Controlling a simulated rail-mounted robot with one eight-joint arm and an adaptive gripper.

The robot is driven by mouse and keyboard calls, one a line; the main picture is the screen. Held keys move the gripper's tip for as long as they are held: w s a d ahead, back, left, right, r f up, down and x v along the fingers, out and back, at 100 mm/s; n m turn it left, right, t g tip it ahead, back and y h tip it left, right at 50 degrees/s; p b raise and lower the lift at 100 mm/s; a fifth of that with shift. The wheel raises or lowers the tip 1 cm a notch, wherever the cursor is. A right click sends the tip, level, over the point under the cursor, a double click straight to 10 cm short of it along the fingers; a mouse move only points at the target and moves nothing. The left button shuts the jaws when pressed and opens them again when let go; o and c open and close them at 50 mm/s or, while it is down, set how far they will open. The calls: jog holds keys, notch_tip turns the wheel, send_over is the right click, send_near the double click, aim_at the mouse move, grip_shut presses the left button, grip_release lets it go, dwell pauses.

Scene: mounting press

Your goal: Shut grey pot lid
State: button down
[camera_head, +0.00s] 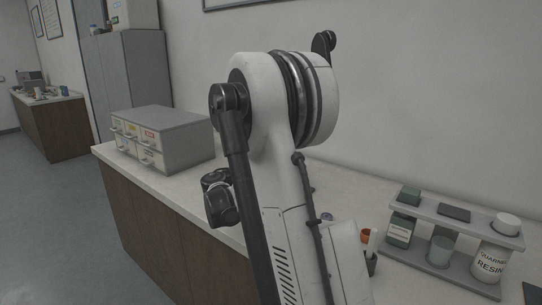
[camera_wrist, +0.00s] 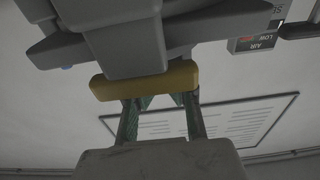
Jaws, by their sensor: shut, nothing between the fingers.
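In the wrist view, which looks upside down, my gripper (camera_wrist: 161,103) reaches up from the bottom edge with its green-grey fingers. It is shut and empty. The fingertips are partly hidden behind a yellow bar (camera_wrist: 145,80), which crosses just ahead of them. I cannot tell whether they touch it. A large grey part (camera_wrist: 125,40) is just beyond the bar, joined to wider grey pieces along the top. It may be the grey pot lid, but I cannot tell for sure. In the head view my arm blocks the middle, and neither the lid nor my gripper shows.
The head view shows a long counter (camera_head: 190,195) with a grey drawer box (camera_head: 175,135) at the left. A grey rack (camera_head: 445,275) with a resin jar (camera_head: 490,262) stands at the right. A framed chart (camera_wrist: 245,115) hangs on the wall in the wrist view.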

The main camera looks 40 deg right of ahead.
jog(key=shift+s+a+f, duration=0.1)
jog(key=shift+a+f, duration=0.1)
jog(key=shift+f, duration=0.15)
dwell(0.3)
notch_tip(320, 180, up, 5)
jog(key=shift+f+p, duration=0.2)
jog(key=shift+p, duration=1.05)
jog(key=s+a+f, duration=0.1)
jog(key=a+f, duration=0.2)
jog(key=a, duration=0.6)
jog(key=shift+f, duration=0.2)
jog(key=shift+a, duration=0.1)
jog(key=s+a+f+n+t+y+p, duration=0.1)
jog(key=s+a+n+y, duration=0.4)
jog(key=s+a, duration=0.3)
jog(key=s+a+n+t+y+p, duration=0.1)
jog(key=s+a+n+y, duration=0.5)
jog(key=a, duration=0.8)
jog(key=s+a+f+n+t+y+p, duration=0.1)
jog(key=s+a+n+t+y, duration=0.1)
jog(key=s+a+n+y, duration=0.3)
jog(key=s+a+y, duration=0.3)
jog(key=s+a, duration=0.3)
jog(key=shift+a+f+n+t, duration=0.3)
